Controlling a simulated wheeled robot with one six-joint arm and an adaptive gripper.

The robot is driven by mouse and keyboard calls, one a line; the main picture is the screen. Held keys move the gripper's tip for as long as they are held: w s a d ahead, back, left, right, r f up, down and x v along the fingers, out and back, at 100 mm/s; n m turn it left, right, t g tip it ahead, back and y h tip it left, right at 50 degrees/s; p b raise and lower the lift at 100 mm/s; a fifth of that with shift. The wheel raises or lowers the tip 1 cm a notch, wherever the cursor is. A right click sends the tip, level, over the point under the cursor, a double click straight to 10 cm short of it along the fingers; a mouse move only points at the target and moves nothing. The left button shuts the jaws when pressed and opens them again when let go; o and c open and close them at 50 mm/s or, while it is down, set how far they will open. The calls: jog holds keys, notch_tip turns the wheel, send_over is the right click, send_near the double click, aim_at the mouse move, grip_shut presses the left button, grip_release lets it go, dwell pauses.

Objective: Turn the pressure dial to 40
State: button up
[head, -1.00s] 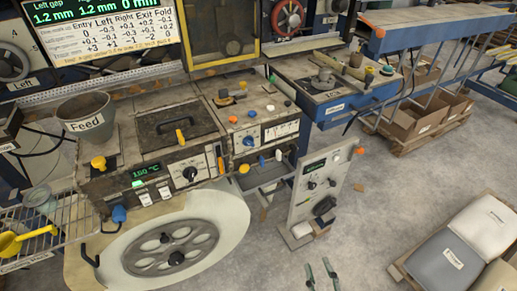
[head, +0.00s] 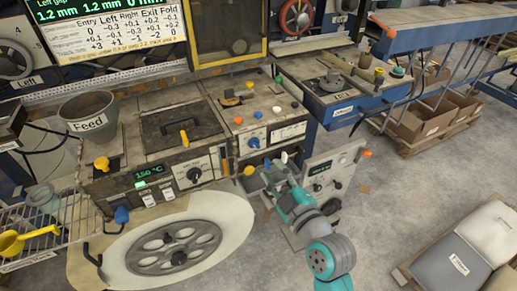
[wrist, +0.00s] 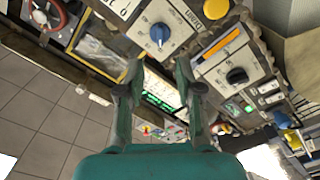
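Two dials show on the machine front. A blue dial (head: 253,142) sits on the right block beside a white scale plate, and it also shows in the wrist view (wrist: 159,34). A black dial (head: 194,174) sits on the panel with the green "°C" display, and it also shows in the wrist view (wrist: 237,76). I cannot read which is labelled pressure, nor their settings. My gripper (wrist: 158,78) is open and empty, its two teal fingers apart. In the head view my gripper (head: 268,172) is in front of the right block, below the blue dial.
A standing control panel (head: 345,160) is partly hidden behind my arm. Yellow, blue and white knobs line the machine front. A grey feed hopper (head: 88,110) stands at left. The floor (head: 400,215) at right is partly clear.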

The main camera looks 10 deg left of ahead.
aim_at(256, 147)
jog(key=x, duration=0.9)
jog(key=shift+w+a, duration=0.2)
jog(key=shift+w, duration=0.05)
jog(key=shift+c, duration=0.3)
grip_shut()
